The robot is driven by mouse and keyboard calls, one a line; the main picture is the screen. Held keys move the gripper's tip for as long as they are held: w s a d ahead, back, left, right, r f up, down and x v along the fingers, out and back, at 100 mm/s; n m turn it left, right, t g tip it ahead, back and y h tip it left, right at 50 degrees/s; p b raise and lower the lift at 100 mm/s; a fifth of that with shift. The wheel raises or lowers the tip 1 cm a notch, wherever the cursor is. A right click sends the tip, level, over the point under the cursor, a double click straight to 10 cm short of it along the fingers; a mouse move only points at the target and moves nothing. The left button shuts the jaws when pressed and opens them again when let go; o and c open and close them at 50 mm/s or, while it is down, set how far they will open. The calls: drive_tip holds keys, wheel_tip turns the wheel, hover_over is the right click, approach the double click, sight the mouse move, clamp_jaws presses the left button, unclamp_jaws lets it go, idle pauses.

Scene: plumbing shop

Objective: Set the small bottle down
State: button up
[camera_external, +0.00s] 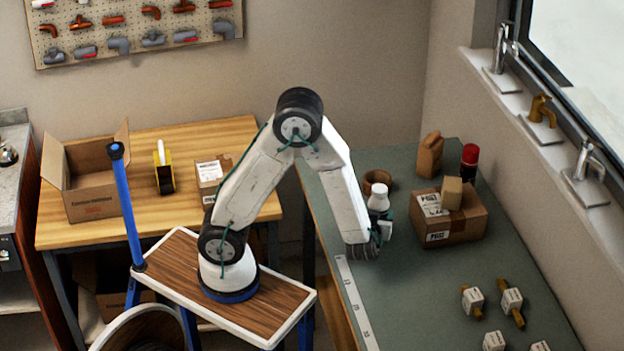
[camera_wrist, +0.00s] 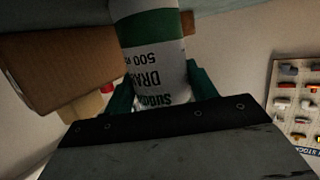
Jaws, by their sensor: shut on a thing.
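The small bottle is white with a green band and a printed label; in the wrist view (camera_wrist: 155,62) it stands between my gripper's two teal fingers (camera_wrist: 162,92), its print upside down. In the external view the bottle's white top (camera_external: 379,196) shows beside the end of my arm. My gripper (camera_external: 384,227) is shut on the bottle, low over the green-grey table (camera_external: 405,277). The arm hides the bottle's lower part, and I cannot tell whether its base touches the table.
A cardboard box (camera_external: 462,223) with a smaller block on it stands right of the bottle. A brown round container (camera_external: 377,180), a tan paper bag (camera_external: 429,155) and a red-capped can (camera_external: 469,162) stand behind. Labelled fittings (camera_external: 511,300) lie at the front right. The table's front middle is clear.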

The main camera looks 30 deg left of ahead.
drive_tip(key=o, duration=1.4)
drive_tip(key=shift+f, duration=0.1)
drive_tip(key=shift+s, duration=0.1)
drive_tip(key=v, duration=1.2)
